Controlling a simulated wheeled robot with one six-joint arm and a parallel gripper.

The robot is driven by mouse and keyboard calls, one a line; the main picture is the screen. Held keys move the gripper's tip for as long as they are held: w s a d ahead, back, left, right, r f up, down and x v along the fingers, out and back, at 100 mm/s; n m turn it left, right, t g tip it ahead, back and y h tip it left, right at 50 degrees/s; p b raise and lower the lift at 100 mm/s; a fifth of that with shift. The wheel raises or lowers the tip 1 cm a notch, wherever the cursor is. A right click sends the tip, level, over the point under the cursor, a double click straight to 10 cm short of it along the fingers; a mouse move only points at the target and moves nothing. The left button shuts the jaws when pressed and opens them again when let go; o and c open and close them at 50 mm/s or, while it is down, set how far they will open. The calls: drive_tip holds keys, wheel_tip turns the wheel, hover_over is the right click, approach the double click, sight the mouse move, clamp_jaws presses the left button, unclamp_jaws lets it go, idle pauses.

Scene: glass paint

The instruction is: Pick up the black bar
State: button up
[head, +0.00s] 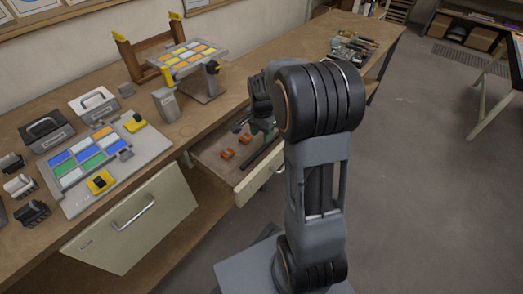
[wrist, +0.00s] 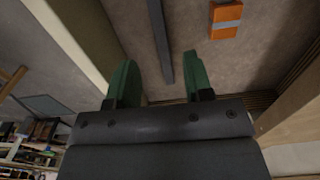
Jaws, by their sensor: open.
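The black bar (wrist: 158,35) is a long, thin, dark strip lying in the open drawer (head: 213,156). In the head view the bar (head: 262,153) lies along the drawer's right part, partly hidden by my arm. In the wrist view my gripper (wrist: 160,75) is open, with its two green fingers apart. The bar's near end shows between the fingers, closer to the right one. Nothing is held. In the head view my gripper (head: 258,129) is over the drawer, partly hidden behind my arm.
The drawer walls are close around my gripper. The workbench (head: 185,130) above holds a paint tray (head: 130,178), a stand and several small containers. Another drawer front (head: 130,222) is at the left.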

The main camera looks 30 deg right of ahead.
sight(262, 148)
drive_tip(key=shift+f, duration=3.55)
clamp_jaws()
